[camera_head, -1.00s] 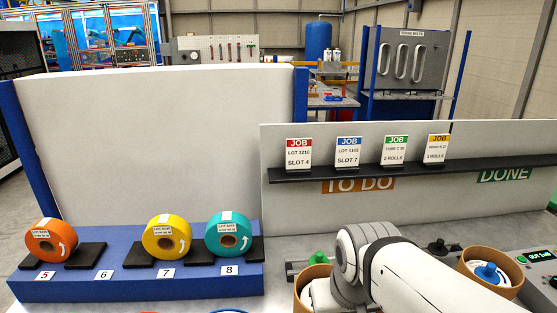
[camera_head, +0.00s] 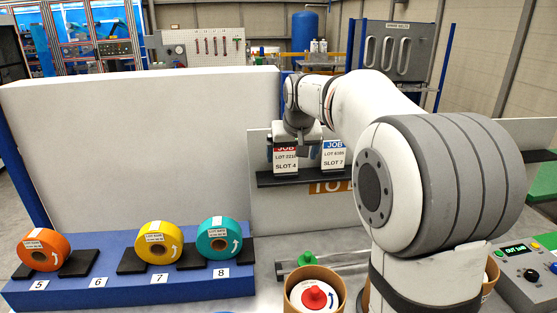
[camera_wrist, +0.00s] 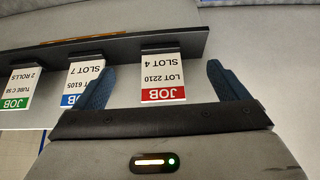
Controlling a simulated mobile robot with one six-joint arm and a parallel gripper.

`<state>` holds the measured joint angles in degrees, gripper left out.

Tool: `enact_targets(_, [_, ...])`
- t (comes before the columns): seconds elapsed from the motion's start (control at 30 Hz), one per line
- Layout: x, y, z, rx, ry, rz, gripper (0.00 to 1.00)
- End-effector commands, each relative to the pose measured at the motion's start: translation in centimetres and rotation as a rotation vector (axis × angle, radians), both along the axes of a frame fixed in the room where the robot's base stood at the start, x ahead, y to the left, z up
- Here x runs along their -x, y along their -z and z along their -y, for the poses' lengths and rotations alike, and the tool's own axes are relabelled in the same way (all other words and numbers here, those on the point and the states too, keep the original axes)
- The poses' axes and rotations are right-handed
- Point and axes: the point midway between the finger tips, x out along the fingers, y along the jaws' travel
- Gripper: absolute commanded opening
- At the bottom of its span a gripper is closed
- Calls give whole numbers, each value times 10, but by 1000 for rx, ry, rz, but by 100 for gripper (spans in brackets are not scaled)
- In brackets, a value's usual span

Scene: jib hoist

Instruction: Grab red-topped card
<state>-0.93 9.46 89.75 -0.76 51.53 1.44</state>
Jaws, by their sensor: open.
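The red-topped card (camera_head: 286,163), reading JOB, LOT 2210, SLOT 4, stands on a dark shelf (camera_head: 275,181). In the wrist view the card (camera_wrist: 163,78) appears upside down, between my two fingers. My gripper (camera_wrist: 161,75) is open, with clear gaps on both sides of the card. In the head view my wrist hangs just above the card and hides part of its red top. The blue-topped card (camera_head: 333,156), SLOT 7, stands to the right; in the wrist view one blue finger overlaps its edge.
A green-topped card (camera_wrist: 20,85) stands farther along the shelf. Orange (camera_head: 43,251), yellow (camera_head: 157,246) and teal (camera_head: 219,238) rolls sit on a blue rack (camera_head: 130,292). My arm hides the right part of the shelf.

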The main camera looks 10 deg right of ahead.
Motion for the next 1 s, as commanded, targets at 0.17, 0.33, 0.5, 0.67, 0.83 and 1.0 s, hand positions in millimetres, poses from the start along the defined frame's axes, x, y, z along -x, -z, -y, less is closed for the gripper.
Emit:
enact_targets(0.17, [-54, -14, -1, 0, -1, 41, 94])
enact_targets(0.33, [-74, -15, -2, 0, -1, 57, 94])
enact_targets(0.5, [-84, -1, -2, 0, -1, 58, 94])
enact_targets(0.67, [-93, 14, -1, 0, -1, 56, 94])
enact_targets(0.83, [-107, 37, 1, -1, -3, 57, 94])
enact_targets(1.0, [-114, 48, 0, -1, -3, 60, 94])
